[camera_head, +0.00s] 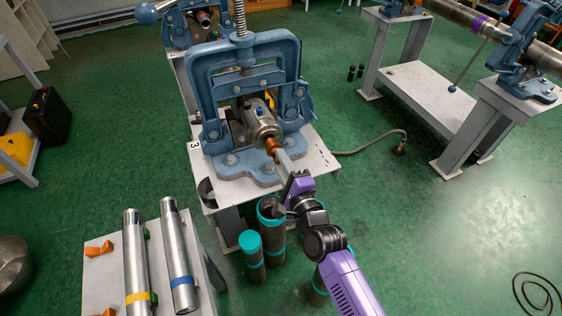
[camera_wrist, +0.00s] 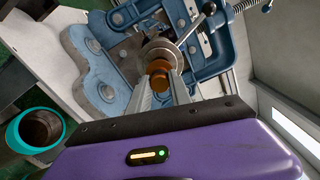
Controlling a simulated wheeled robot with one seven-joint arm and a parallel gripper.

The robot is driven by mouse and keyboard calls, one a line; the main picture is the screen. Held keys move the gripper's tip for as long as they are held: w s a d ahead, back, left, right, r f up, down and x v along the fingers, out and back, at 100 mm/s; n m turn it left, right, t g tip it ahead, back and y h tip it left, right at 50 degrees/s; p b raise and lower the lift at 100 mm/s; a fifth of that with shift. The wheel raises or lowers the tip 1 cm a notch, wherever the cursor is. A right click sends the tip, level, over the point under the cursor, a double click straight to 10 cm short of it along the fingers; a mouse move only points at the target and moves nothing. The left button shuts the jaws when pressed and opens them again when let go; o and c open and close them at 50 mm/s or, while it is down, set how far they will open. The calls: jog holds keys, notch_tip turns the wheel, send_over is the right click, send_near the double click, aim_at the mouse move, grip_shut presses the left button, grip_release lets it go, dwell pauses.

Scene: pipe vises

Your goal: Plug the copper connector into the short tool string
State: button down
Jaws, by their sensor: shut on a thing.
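The short tool string (camera_head: 262,122) is a silver cylinder clamped in the blue pipe vise (camera_head: 236,92) on a white stand, its end facing my arm. The copper connector (camera_head: 272,147) is at that end, in line with it. My gripper (camera_head: 282,160) is shut on the connector from the near side. In the wrist view the connector (camera_wrist: 160,75) sits between the two grey fingertips (camera_wrist: 160,88), right against the round end of the tool string (camera_wrist: 160,52). How deep it sits in the end cannot be told.
Teal-rimmed tubes (camera_head: 271,208) stand on the floor beside the stand, under my arm. A bench at lower left holds two silver cylinders with yellow (camera_head: 136,262) and blue (camera_head: 176,250) bands. Another vise stand (camera_head: 478,120) is at right. Green floor is open between.

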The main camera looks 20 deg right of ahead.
jog(key=shift+w, duration=0.15)
jog(key=shift+w, duration=0.95)
jog(key=shift+w, duration=0.15)
jog(key=shift+w+r, duration=0.1)
jog(key=shift+w, duration=0.75)
jog(key=c, duration=1.1)
grip_release()
jog(key=shift+s, duration=0.1)
